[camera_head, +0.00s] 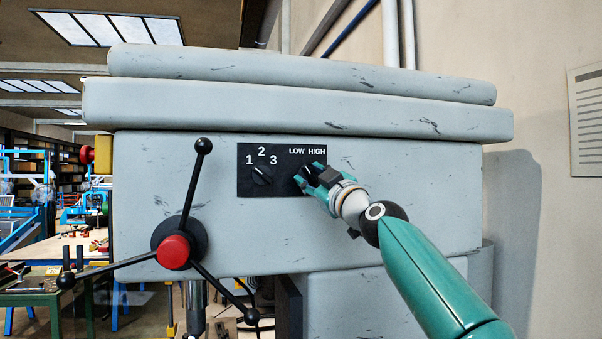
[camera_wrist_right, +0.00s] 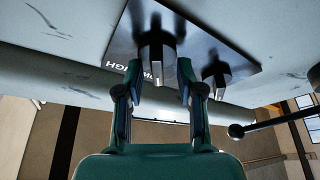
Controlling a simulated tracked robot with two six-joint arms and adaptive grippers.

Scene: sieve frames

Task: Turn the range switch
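The range switch (camera_head: 308,170), a black knob under the words LOW and HIGH, sits on the right of a black panel (camera_head: 283,187) on the grey machine head. My right gripper (camera_head: 315,181) is in front of it and partly hides it in the head view. In the right wrist view, the range switch (camera_wrist_right: 156,45) lies just ahead of the tips of my right gripper (camera_wrist_right: 158,72). The two fingers are apart, one to each side of the knob, with a gap visible between. I cannot tell whether they touch it. My left gripper is not in view.
A second knob (camera_head: 262,176), marked 1, 2, 3, sits left of the range switch. A three-armed handle with a red hub (camera_head: 173,252) and black ball ends stands out at the lower left. The machine front right of the panel is bare.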

